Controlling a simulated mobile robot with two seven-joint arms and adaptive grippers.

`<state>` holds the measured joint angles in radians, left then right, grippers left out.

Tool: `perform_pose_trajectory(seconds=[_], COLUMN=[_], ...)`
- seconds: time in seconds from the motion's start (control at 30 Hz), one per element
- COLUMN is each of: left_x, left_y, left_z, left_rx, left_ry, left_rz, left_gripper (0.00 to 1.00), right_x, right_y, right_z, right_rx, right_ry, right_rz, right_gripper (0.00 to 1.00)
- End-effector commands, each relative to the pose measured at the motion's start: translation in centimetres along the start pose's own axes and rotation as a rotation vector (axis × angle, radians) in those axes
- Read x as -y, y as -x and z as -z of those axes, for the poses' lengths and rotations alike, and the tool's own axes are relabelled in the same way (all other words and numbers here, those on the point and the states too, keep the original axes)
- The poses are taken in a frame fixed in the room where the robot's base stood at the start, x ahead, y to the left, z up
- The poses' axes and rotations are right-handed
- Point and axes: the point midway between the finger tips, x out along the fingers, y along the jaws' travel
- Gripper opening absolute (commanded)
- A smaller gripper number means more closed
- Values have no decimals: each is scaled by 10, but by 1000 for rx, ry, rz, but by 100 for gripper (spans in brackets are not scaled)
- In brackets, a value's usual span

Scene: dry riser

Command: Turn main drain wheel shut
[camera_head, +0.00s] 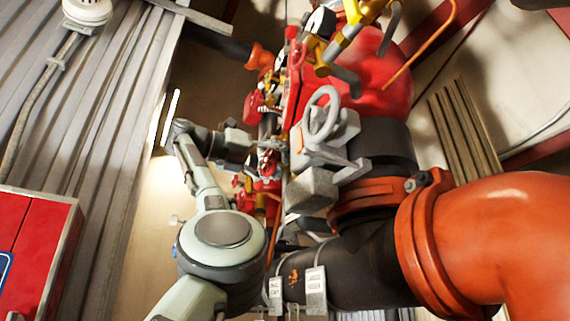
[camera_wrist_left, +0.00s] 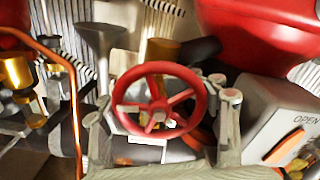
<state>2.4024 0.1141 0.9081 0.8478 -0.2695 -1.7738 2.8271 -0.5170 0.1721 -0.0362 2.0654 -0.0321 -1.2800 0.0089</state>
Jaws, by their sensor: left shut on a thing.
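A small red handwheel with spokes (camera_wrist_left: 160,103), which I take to be the main drain wheel, fills the middle of the left wrist view. It shows small and partly hidden among the valves in the head view (camera_head: 268,163). My left gripper (camera_wrist_left: 160,110) has one finger on each side of the wheel's rim and is shut on it. In the head view my left arm rises from the bottom and its gripper (camera_head: 270,150) reaches right into the pipework. My right gripper is not in view.
A larger grey handwheel (camera_head: 321,115) stands close to the right of my gripper. A grey box marked OPEN (camera_wrist_left: 285,125) is beside the right finger. An orange-brown thin pipe (camera_wrist_left: 72,90) runs at left. Thick orange pipe (camera_head: 500,235) fills the lower right.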

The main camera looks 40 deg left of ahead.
Motion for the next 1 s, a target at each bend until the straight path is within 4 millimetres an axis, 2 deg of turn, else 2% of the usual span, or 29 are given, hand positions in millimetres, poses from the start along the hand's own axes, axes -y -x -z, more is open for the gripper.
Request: perform_pose_trajectory(seconds=[0.5, 1.0], left_x=[-1, -1], left_y=[1, 0], left_z=[-1, -1], left_rx=[2, 2], left_ry=[-343, -423], left_rz=[-1, -1], left_gripper=[24, 23], right_x=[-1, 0], right_y=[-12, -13], right_z=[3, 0], right_rx=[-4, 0], right_ry=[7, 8], right_rz=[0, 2], right_gripper=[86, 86])
